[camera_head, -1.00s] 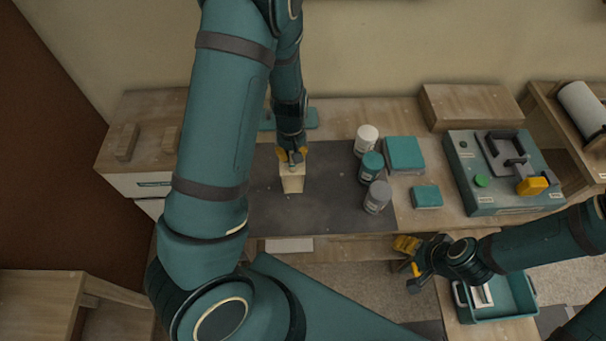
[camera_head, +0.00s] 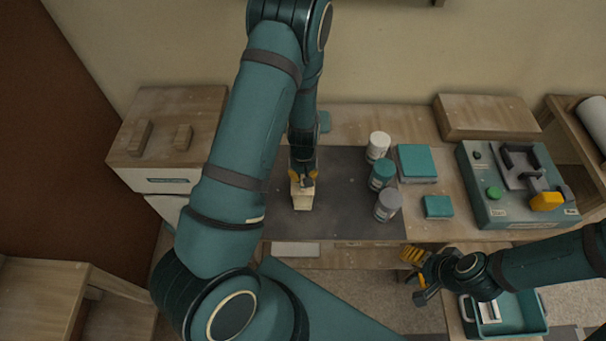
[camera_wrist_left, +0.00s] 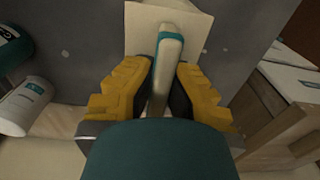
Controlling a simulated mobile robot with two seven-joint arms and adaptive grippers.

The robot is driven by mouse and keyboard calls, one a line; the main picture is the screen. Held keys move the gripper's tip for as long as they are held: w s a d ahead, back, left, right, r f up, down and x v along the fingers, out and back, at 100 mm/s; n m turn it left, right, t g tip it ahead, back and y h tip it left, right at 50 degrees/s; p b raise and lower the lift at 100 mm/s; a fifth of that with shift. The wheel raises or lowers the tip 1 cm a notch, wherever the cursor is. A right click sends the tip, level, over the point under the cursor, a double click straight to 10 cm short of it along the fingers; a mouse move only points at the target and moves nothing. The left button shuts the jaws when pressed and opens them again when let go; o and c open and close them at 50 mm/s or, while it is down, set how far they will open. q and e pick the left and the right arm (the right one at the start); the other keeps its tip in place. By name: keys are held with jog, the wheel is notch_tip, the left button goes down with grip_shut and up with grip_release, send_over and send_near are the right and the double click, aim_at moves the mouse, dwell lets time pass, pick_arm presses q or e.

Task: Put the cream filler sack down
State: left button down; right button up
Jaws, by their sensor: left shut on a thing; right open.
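The cream filler sack (camera_head: 302,199) is over the dark mat (camera_head: 340,215) on the workbench. My left gripper (camera_head: 303,178) comes down from above and is shut on the sack's top. In the left wrist view, the yellow fingers (camera_wrist_left: 163,88) pinch the pale upright top of the cream sack (camera_wrist_left: 140,32), which has a teal band. I cannot tell whether the sack's base touches the mat. My right gripper (camera_head: 416,274) is open and empty, in front of the bench at the lower right.
A white-lidded jar (camera_head: 378,147), a teal jar (camera_head: 382,175) and a grey jar (camera_head: 388,206) stand at the mat's right side. Teal boxes (camera_head: 417,162) and a teal machine (camera_head: 510,205) are farther right. The mat between sack and jars is clear.

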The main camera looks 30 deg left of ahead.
pick_arm(q)
jog(key=shift+f, duration=0.1)
jog(key=c, duration=1.1)
grip_release()
jog(key=shift+c, duration=0.2)
notch_tip(320, 180, up, 12)
jog(key=shift+f+p, duration=0.1)
jog(key=shift+p, duration=0.55)
jog(key=s+d+f+m+t+h, duration=0.1)
jog(key=s+d+f, duration=0.3)
jog(key=d, duration=0.4)
jog(key=s+d+f+m+t+h, duration=0.1)
jog(key=s+d+f+m+h, duration=0.2)
jog(key=d, duration=0.6)
jog(key=shift+s+f, duration=0.45)
jog(key=shift+s, duration=0.3)
